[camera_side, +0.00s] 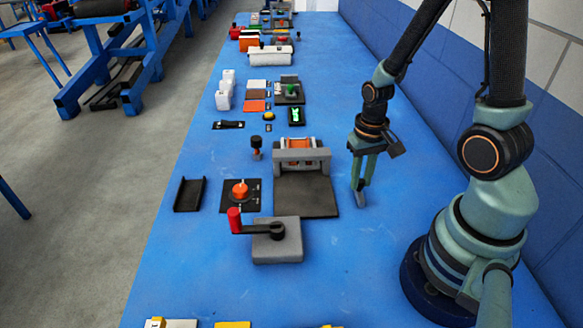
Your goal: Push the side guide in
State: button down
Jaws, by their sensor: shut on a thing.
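My gripper (361,190) points down just right of a dark flat plate (306,196). Its pale green fingers are shut on a small grey piece (360,199) low over the blue bench. This piece stands apart from the plate's right edge; I cannot tell for sure whether it is the side guide. The plate lies in front of a grey roller unit (302,160) with an orange roller (299,144). No other side guide can be made out along the plate.
A grey block with a red-handled crank (277,245) stands in front of the plate. Left of the plate are an orange knob (240,188) on a black panel and a dark channel tray (189,194). Several other items line the bench behind.

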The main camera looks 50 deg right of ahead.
jog(key=shift+w+a, duration=1.55)
jog(key=c, duration=0.7)
grip_release()
jog(key=shift+r, duration=0.1)
notch_tip(320, 180, up, 12)
notch_tip(320, 180, up, 9)
jog(key=n+t, duration=0.5)
send_over(340, 197)
jog(key=a, duration=0.5)
jog(key=shift+a+r+n+t, duration=0.25)
jog(key=shift+r+n+t, duration=0.1)
jog(key=shift+n, duration=0.15)
